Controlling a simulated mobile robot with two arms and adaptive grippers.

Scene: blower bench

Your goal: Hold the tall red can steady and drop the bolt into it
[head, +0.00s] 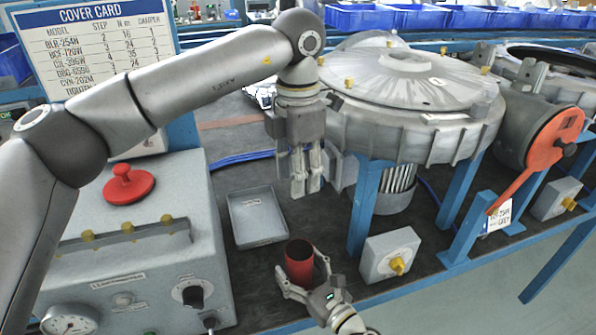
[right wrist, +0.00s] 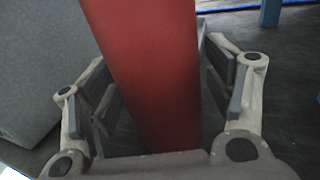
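The tall red can (head: 299,264) stands upright on the dark bench top near its front edge, with its open mouth up. My right gripper (head: 303,277) is around the can with a finger on each side; a narrow gap shows along the can's right side, so the fingers look open. My left gripper (head: 306,186) points down above and behind the can. Its fingers are close together, and whether they hold anything cannot be made out. I see no bolt.
A shallow grey tray (head: 258,215) lies left of the can, looking empty. A grey control box (head: 140,255) with a red button stands at the left. A small grey box (head: 391,254) with a yellow knob is right of the can. The blower housing (head: 410,95) rises behind.

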